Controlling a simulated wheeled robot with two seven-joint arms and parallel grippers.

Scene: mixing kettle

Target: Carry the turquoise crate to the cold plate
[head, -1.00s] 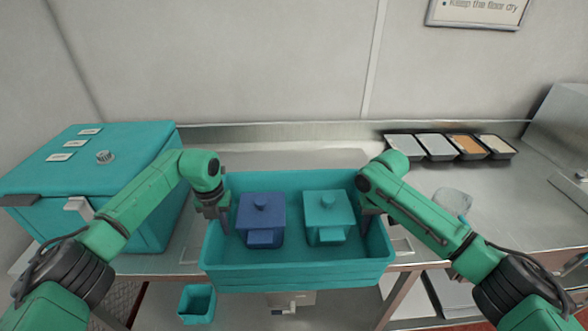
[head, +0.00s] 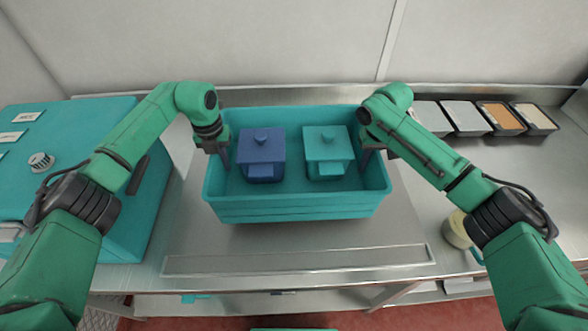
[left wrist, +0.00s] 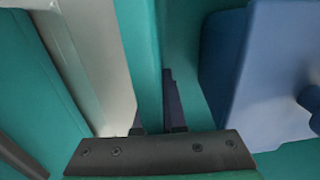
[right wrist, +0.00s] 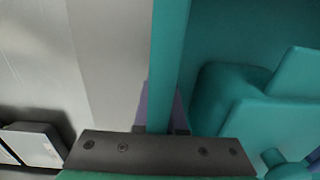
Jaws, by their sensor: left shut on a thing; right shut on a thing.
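The turquoise crate (head: 297,209) is in the middle of the head view, level, over a flat grey metal plate (head: 300,245), which looks like the cold plate. I cannot tell whether the crate touches it. Inside stand a blue lidded container (head: 262,150) on the left and a turquoise lidded container (head: 328,147) on the right. My left gripper (head: 224,158) is shut on the crate's left wall (left wrist: 146,60). My right gripper (head: 367,158) is shut on its right wall (right wrist: 168,60). The wrist views show each wall between dark fingers.
A large turquoise cabinet (head: 95,190) stands at the left. Several food trays (head: 468,118) line the back right. A pale round container (head: 457,230) is partly behind my right arm. The back wall is close behind the crate.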

